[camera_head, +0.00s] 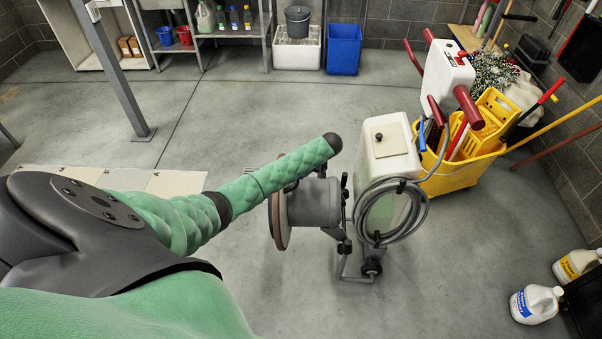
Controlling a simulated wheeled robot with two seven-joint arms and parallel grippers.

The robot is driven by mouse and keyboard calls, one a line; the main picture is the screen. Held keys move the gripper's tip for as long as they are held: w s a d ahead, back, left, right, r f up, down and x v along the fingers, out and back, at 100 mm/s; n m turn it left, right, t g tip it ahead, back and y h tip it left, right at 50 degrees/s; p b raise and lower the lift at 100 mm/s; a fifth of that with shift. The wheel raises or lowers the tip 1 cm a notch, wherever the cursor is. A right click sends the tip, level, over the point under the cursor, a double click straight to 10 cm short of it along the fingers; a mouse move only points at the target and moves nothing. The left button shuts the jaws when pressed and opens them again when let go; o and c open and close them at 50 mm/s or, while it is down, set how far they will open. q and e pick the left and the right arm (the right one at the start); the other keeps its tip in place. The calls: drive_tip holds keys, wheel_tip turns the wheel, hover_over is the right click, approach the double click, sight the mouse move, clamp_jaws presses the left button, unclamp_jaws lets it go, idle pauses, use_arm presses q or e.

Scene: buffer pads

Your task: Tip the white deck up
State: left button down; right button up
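A floor machine with a white tank-like body (391,160) stands in the middle right, a grey hose coiled on its side. Its grey motor housing (314,203) lies sideways and its round pad disc (279,212) stands on edge, facing left. I cannot tell which white part the task calls the deck. A white handle head (447,76) with red grips is above and behind the body. My green padded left arm reaches in from the lower left, its dark end above the motor housing. I see no gripper fingers of the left arm. My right gripper is out of view.
Pale labelled floor panels (175,183) lie at left, partly behind my arm. A yellow mop bucket (463,170) stands close behind the machine at right. White jugs (535,304) stand at lower right. A metal post (117,75) rises at left.

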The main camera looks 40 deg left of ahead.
use_arm(q)
drive_tip(key=shift+s+f, duration=0.15)
drive_tip(key=shift+f, duration=0.05)
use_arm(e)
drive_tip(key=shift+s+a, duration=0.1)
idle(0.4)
use_arm(q)
drive_tip(key=c, duration=1.3)
unclamp_jaws()
drive_tip(key=shift+o, duration=0.2)
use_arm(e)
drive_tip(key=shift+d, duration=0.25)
use_arm(q)
drive_tip(key=shift+r, duration=0.1)
drive_tip(key=b+v, duration=0.2)
drive_tip(key=v, duration=0.5)
drive_tip(key=shift+w+r, duration=0.2)
drive_tip(key=shift+r, duration=0.1)
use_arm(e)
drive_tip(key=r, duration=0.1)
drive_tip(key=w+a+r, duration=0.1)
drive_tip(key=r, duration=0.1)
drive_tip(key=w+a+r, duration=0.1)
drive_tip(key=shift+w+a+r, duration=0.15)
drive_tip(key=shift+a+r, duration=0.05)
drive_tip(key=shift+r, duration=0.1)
use_arm(q)
drive_tip(key=shift+d+f, duration=0.15)
